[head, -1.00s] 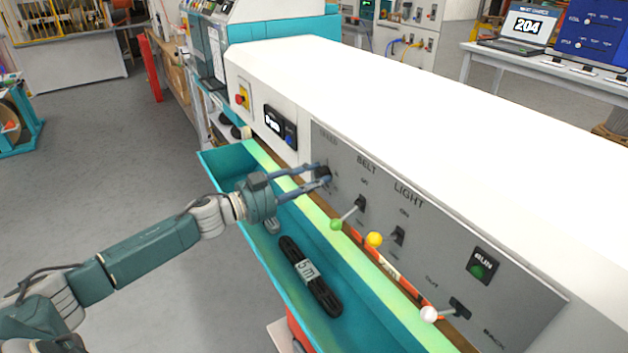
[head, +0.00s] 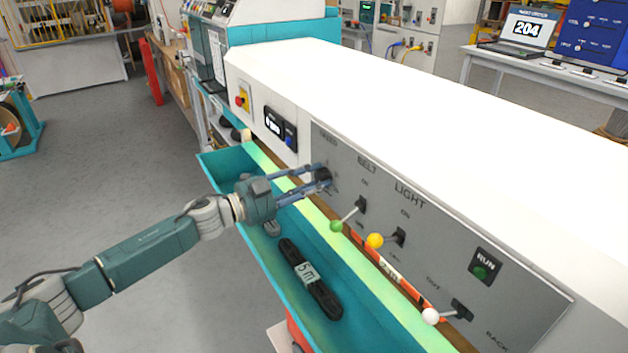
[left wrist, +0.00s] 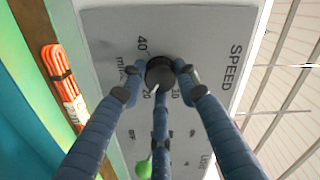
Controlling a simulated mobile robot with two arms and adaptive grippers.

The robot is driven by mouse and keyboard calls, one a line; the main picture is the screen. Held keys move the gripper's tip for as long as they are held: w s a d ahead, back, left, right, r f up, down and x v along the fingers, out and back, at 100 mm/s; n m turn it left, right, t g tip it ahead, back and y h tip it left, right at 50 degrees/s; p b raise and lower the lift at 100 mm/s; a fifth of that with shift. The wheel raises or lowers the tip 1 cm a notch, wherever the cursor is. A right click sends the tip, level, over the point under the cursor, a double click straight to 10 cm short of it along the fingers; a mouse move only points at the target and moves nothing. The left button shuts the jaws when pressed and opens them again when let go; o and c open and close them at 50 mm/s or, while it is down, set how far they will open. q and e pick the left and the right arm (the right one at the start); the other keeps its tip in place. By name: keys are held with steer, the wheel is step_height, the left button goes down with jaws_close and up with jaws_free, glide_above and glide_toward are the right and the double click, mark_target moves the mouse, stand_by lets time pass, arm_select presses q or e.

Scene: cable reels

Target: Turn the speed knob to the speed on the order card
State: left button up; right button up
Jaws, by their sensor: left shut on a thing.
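The dark round speed knob (left wrist: 160,73) sits on the grey panel under the word SPEED. In the left wrist view, marks 40, 20 and 10 show around it; its pointer cannot be made out. My left gripper (head: 321,176) is shut on the knob, its blue fingers around it in the left wrist view (left wrist: 159,80). In the head view the fingers hide most of the knob (head: 324,174). I cannot make out an order card with a speed on it. My right gripper is not in view.
Right of the knob are a green-tipped belt lever (head: 337,225), a yellow-tipped light lever (head: 375,241), a white-tipped lever (head: 430,316) and the RUN button (head: 481,271). A black 5 m cable coil (head: 310,279) lies in the teal tray (head: 222,162) below. A laptop (head: 525,32) shows 204.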

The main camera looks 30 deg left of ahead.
arm_select(q)
steer(key=shift+a+f, duration=0.1)
steer(key=o, duration=1.2)
steer(key=shift+c, duration=0.2)
steer(key=v, duration=1.2)
